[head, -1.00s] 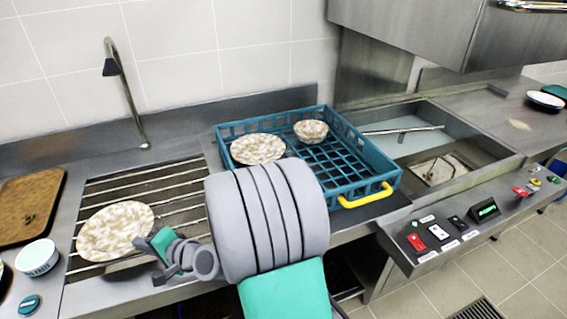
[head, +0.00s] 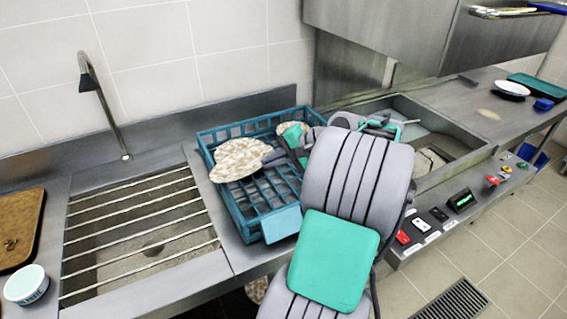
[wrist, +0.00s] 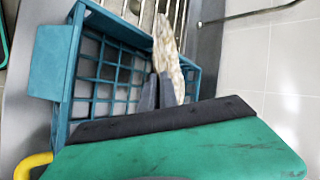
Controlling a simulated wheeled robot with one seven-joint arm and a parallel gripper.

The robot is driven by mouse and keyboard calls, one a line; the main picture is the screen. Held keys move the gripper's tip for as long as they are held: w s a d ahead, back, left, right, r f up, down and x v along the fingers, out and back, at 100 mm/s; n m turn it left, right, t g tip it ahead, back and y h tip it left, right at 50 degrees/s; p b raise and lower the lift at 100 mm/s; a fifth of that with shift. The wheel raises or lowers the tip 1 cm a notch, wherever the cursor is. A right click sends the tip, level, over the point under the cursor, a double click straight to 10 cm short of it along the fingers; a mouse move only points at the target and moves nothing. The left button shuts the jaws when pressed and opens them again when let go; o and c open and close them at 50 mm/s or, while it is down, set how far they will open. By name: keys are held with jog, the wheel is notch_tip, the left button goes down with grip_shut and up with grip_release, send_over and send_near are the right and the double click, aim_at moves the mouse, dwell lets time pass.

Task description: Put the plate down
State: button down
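A cream-and-tan patterned plate (head: 228,166) shows over the left part of the blue rack (head: 236,215). Its outline is uneven, as if a second patterned plate overlaps it; I cannot separate the two clearly. My gripper (head: 274,157) reaches in from the right and meets the plate's right edge. In the wrist view, the fingers of my gripper (wrist: 157,92) are shut on the plate (wrist: 167,46), seen almost edge-on and standing steeply against the rack's grid (wrist: 105,75). Whether the held plate touches the rack is unclear.
A patterned bowl (head: 291,126) in the rack is partly hidden by my gripper. The barred sink (head: 150,235) at left is empty on top. A brown tray (head: 20,225) and a white bowl (head: 27,284) are far left. A tall tap (head: 105,105) rises behind the sink.

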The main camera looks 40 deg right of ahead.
jog(key=s+d, duration=0.5)
notch_tip(320, 180, down, 9)
jog(key=shift+a+g, duration=0.25)
jog(key=shift+g, duration=0.05)
jog(key=c, duration=1.6)
grip_release()
jog(key=shift+s, duration=0.1)
jog(key=shift+c, duration=0.2)
jog(key=shift+r, duration=0.1)
